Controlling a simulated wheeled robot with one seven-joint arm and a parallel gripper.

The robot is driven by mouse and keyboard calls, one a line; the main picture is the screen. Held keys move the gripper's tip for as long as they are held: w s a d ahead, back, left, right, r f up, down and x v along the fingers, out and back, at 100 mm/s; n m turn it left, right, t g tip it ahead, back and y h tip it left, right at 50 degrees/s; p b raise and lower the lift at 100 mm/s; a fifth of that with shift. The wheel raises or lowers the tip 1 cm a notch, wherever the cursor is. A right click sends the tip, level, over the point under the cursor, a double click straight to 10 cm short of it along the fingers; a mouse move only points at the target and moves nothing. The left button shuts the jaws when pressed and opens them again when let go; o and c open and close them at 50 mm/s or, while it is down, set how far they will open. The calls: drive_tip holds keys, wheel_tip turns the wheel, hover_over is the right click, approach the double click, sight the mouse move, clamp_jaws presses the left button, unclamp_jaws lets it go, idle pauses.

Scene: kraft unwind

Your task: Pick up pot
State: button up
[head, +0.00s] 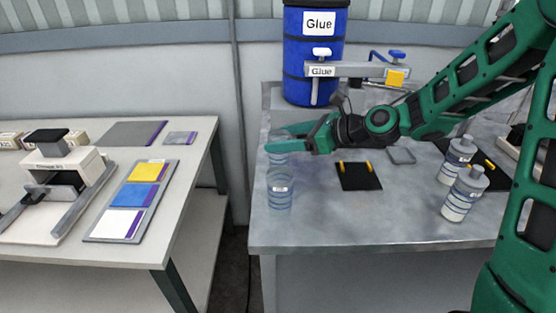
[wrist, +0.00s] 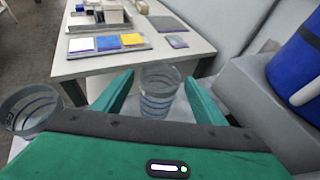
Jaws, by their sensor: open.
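A clear, banded, cup-like pot (wrist: 158,90) stands between the fingers of my gripper (wrist: 160,79) in the wrist view. In the head view this pot (head: 277,158) is partly hidden behind my gripper (head: 275,140), near the left edge of the metal table. The gripper is open, with a finger on either side of the pot. I cannot tell whether either finger touches it. A second similar pot (head: 280,189) with a white label stands closer to the table's front edge. It also shows at the left of the wrist view (wrist: 27,112).
A blue glue drum (head: 313,55) with a dispenser arm (head: 350,69) stands behind my gripper. A white table (head: 180,210) stands left across a gap.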

drive_tip(key=shift+x, duration=2.8)
drive_tip(key=c, duration=1.5)
drive_tip(key=shift+r, duration=0.15)
